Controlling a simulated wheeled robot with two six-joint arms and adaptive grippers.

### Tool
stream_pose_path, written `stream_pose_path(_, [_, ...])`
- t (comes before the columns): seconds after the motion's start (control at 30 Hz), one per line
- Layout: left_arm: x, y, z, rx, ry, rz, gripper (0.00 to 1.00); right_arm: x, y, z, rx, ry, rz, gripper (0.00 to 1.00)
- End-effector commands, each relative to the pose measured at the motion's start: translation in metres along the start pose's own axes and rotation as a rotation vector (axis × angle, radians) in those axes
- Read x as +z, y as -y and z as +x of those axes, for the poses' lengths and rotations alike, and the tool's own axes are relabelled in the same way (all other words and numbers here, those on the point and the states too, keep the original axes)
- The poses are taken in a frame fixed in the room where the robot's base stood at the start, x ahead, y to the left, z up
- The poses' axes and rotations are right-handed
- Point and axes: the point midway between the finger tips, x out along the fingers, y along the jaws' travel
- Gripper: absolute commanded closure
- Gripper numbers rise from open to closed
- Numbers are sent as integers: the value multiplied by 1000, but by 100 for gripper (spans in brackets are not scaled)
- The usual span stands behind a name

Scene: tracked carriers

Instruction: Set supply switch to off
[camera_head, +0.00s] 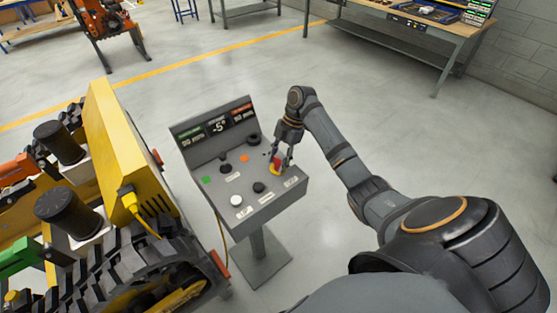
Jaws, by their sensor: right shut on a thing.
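A grey control console (262,208) stands on a post in the middle of the head view. Its sloped top carries several knobs and buttons, and its upright back panel holds a small lit display (218,127). My right gripper (277,162) reaches down to the console's right side and is shut on a red and yellow switch (275,167). The fingers partly hide this switch, and I cannot read its setting. The labels on the panel are too small to read. My left gripper is not in view.
A yellow tracked carrier (120,150) with dark tracks stands close at the console's left, with a yellow cable hanging from it. A workbench (420,30) stands at the back right. An orange machine (108,35) stands at the back left. The floor behind the console is clear.

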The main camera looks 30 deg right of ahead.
Motion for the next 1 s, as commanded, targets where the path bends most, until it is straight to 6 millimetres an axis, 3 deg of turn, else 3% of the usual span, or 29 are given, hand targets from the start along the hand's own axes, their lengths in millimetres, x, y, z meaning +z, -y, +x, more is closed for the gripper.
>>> stream_pose_path(0.27, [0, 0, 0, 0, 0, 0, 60, 0, 0, 1, -1, -1, 1, 88])
stream_pose_path(0.3, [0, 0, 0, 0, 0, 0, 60, 0, 0, 1, -1, -1, 1, 52])
stream_pose_path(0.43, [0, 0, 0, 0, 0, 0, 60, 0, 0, 1, -1, -1, 1, 34])
stream_pose_path(0.77, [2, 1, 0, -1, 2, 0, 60, 0, 0, -2, 0, 0, 2, 34])
stream_pose_path(0.87, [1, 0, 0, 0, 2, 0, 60, 0, -1, -14, 3, 2, 2, 34])
stream_pose_path(1.0, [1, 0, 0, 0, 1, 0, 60, 0, -1, -47, 4, 3, 0, 34])
